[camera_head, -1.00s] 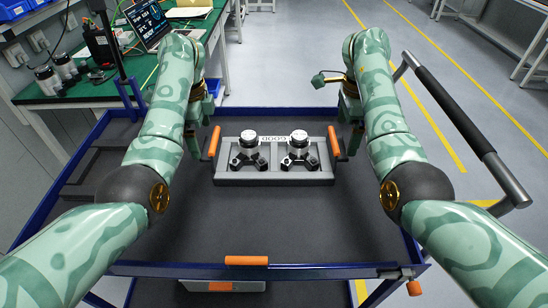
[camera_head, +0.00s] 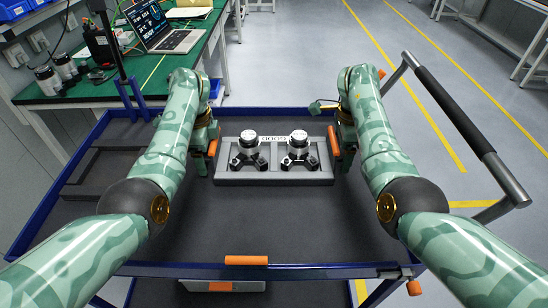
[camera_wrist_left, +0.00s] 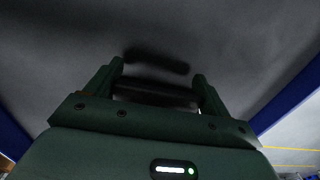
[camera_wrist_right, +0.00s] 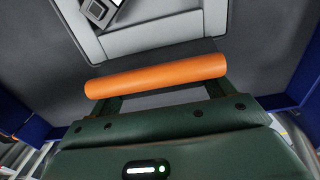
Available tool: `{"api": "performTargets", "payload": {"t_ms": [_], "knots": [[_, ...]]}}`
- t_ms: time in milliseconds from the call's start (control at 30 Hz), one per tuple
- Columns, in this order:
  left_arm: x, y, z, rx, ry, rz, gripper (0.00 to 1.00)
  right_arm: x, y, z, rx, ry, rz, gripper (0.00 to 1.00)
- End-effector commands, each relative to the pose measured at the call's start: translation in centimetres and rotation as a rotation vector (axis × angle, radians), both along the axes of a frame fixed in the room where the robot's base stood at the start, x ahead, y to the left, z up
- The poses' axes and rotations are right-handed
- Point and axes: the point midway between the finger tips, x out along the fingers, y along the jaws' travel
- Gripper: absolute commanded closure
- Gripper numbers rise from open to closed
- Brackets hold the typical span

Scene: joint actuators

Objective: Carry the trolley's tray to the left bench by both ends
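The grey tray (camera_head: 274,177) lies on the trolley's dark deck, marked GOOD, with two silver-and-black actuators (camera_head: 249,150) (camera_head: 298,150) standing in it. Its left orange handle (camera_head: 213,141) is beside my left gripper (camera_head: 201,162); the right orange handle (camera_head: 333,143) is beside my right gripper (camera_head: 344,160). In the left wrist view my left gripper (camera_wrist_left: 157,72) has its fingers apart over dark deck, with no orange handle visible. In the right wrist view the handle (camera_wrist_right: 155,74) crosses in front of my right gripper's spread fingers (camera_wrist_right: 160,86); the fingertips are hidden.
The blue-rimmed trolley (camera_head: 180,268) has a black push handle (camera_head: 452,108) at right and an orange piece (camera_head: 246,260) on its near rim. The green-topped bench (camera_head: 120,78) at upper left holds a laptop (camera_head: 165,30) and dark-and-silver parts (camera_head: 57,75). Open floor lies behind the trolley.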

Motion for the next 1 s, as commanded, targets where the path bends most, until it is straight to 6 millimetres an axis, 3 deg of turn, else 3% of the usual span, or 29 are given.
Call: {"api": "performTargets", "payload": {"t_ms": [367,567,800,1000], "knots": [[0.1,0.0,0.5,0.0,-0.006,-0.001,0.51,0.1,0.0,0.5,-0.001,-0.006,0.001,0.51],[0.0,0.0,2.8,0.0,-0.02,-0.001,0.51,0.0,0.0,2.8,-0.001,-0.02,0.002,0.51],[-0.1,0.0,6.8,0.001,-0.044,-0.001,0.51,-0.1,0.0,6.8,-0.001,-0.044,0.002,0.51],[-0.2,0.0,8.1,0.001,-0.051,-0.002,0.51,-0.2,0.0,8.1,-0.001,-0.051,0.003,0.51]]}}
